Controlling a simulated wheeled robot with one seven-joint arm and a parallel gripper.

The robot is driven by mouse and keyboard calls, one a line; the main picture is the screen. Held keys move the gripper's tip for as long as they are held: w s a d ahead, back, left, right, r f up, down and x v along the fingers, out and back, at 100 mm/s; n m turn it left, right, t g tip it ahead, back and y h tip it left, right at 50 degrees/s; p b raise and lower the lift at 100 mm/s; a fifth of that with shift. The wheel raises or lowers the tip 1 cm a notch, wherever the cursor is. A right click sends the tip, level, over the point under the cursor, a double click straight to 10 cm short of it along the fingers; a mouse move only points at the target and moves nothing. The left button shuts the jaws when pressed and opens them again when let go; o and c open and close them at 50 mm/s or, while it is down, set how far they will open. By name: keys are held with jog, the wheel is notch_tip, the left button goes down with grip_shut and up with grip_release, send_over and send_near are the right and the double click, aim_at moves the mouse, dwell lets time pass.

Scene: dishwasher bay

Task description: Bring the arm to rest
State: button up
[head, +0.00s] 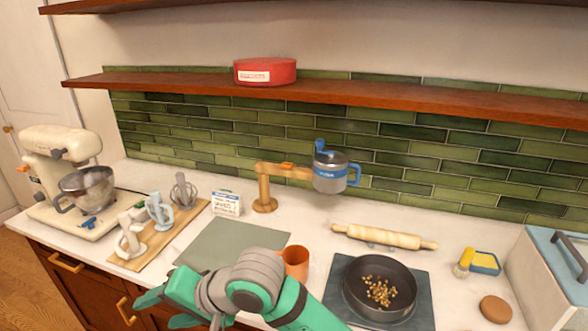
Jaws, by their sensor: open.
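My arm (255,280), green and grey, reaches in from the bottom edge and bends left over the counter's front. My gripper (162,309) is at its left end, near the front edge of the counter, above the drawers. Its green fingers are spread apart with nothing visible between them. It is to the left of and below the grey-green mat (225,243). Part of the wrist is cut off by the picture's lower edge.
An orange cup (295,262) stands right behind my arm. A dark pan (357,299) with small nuggets sits to the right. A rolling pin (385,237), a wooden stand (263,188) with a jug (329,180), a board (160,240) with whisks and a mixer (62,150) surround it.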

jog(key=w+a+r+m+t+y, duration=0.1)
jog(key=w+a+r+t+y, duration=0.2)
jog(key=a+r+t+y, duration=0.15)
jog(key=s+d+f+m+t+h, duration=0.2)
jog(key=d+f+m+t+h, duration=0.3)
jog(key=d+f, duration=0.5)
jog(key=s+d+f+m+t+h, duration=0.35)
jog(key=d+f+t+h, duration=0.3)
jog(key=f, duration=0.45)
jog(key=s+d+f+n+g+h, duration=0.1)
jog(key=s+d+f+n, duration=0.1)
jog(key=s, duration=0.6)
jog(key=s+d+f+n+g+h, duration=0.1)
jog(key=s+d+f+n, duration=0.2)
jog(key=s+d, duration=0.3)
jog(key=s+d+f+n+h, duration=0.1)
jog(key=s+d+f+n, duration=0.2)
jog(key=s, duration=0.7)
jog(key=shift+s+d+n+g, duration=0.3)
jog(key=shift+d+n+g, duration=0.1)
jog(key=shift+d+n, duration=0.55)
jog(key=shift+f, duration=0.1)
